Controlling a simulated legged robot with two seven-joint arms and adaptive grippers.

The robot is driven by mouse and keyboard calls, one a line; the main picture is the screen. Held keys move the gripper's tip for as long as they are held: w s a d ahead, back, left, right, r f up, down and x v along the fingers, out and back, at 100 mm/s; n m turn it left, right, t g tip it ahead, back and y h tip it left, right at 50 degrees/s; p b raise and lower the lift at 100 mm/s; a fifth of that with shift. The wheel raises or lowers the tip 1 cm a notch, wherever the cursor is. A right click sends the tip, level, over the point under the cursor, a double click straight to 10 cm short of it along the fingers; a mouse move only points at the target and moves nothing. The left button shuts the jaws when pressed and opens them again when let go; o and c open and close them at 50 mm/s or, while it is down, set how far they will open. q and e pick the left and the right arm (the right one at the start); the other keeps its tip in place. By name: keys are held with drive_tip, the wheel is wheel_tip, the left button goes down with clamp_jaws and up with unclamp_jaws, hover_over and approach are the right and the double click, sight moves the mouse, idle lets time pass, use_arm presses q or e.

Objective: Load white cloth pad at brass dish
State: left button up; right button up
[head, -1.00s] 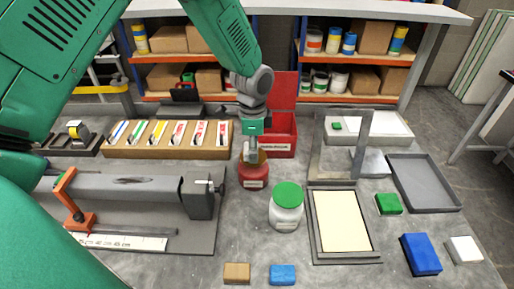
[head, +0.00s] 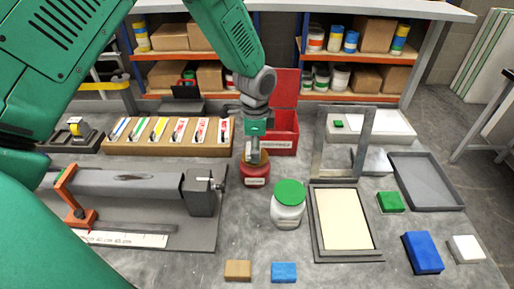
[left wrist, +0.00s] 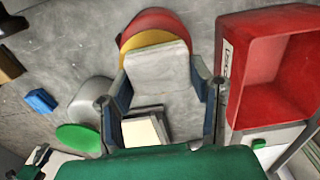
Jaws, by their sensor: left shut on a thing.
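My left gripper (head: 254,148) is shut on a white cloth pad (left wrist: 158,75), which looks pale grey in the left wrist view. The fingers hold it by its two sides. It is right over the brass dish (left wrist: 150,40) on top of the red can (head: 254,176), and in the left wrist view it covers much of the dish. I cannot tell whether the pad touches the dish. In the head view the pad and the dish are partly hidden by the gripper. My right gripper is not in view.
A white jar with a green lid (head: 288,204) stands just right of the can. An open red box (head: 285,125) is close behind. A bench vise (head: 200,190) is to the left, with a card rack (head: 170,149) behind. A framed screen (head: 342,222) lies right of the jar.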

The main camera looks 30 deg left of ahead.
use_arm(q)
drive_tip(key=shift+d, duration=0.45)
drive_tip(key=shift+d+r, duration=0.1)
drive_tip(key=shift+r, duration=0.2)
drive_tip(key=r+p, duration=0.1)
drive_tip(key=a+r+p, duration=0.1)
drive_tip(key=r+p, duration=0.1)
drive_tip(key=shift+r, duration=0.1)
drive_tip(key=shift+d+r+p, duration=0.15)
drive_tip(key=shift+r+p, duration=0.5)
drive_tip(key=shift+p, duration=0.2)
drive_tip(key=shift+r, duration=0.25)
drive_tip(key=shift+d+r, duration=0.2)
drive_tip(key=shift+r, duration=0.55)
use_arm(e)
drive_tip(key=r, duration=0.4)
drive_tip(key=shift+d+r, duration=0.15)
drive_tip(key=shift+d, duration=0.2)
use_arm(q)
drive_tip(key=shift+a, duration=0.2)
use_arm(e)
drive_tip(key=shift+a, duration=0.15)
